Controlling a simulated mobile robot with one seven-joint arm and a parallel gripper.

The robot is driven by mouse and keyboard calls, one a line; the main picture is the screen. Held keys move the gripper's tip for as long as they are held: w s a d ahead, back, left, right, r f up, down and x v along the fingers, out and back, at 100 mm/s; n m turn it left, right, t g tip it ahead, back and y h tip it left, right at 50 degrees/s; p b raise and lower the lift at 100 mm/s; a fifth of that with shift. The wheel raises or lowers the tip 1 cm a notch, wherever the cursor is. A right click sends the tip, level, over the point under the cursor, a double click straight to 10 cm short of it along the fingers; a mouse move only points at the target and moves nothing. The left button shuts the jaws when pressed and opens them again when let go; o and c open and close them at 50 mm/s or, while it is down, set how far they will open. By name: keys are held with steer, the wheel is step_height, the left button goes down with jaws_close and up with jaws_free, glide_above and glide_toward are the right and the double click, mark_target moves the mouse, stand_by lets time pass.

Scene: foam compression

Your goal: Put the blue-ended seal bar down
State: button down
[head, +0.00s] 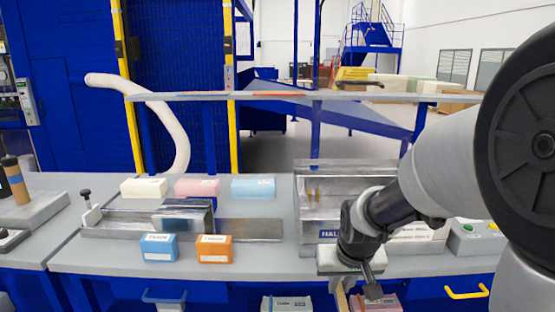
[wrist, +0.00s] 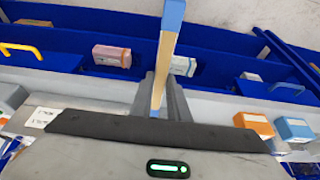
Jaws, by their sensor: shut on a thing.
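The blue-ended seal bar (wrist: 166,62) is a slim wooden-coloured strip with a blue end at the top of the wrist view. My gripper (wrist: 160,98) is shut on it, with a dark finger on each side. In the head view my gripper (head: 362,278) hangs at the front edge of the bench, and part of the bar (head: 341,297) shows below it. The bar's blue end is out of sight in the head view.
A metal press-like machine (head: 306,230) stands behind my gripper. Orange (head: 214,248) and blue (head: 158,247) boxes sit at the bench front. White (head: 286,303) and pink (head: 384,302) boxes lie lower, below the bench edge. Bare bench (head: 262,258) shows left of the machine.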

mark_target(339, 290)
steer(key=shift+r+p, duration=0.7)
steer(key=shift+p, duration=0.35)
steer(key=p, duration=0.3)
steer(key=shift+s+r+p, duration=0.25)
steer(key=shift+r+p, duration=0.15)
steer(key=s+r+p, duration=0.1)
steer(key=p, duration=0.4)
steer(key=shift+s+p, duration=0.3)
steer(key=shift+p, duration=0.45)
steer(key=shift+a+f, duration=0.1)
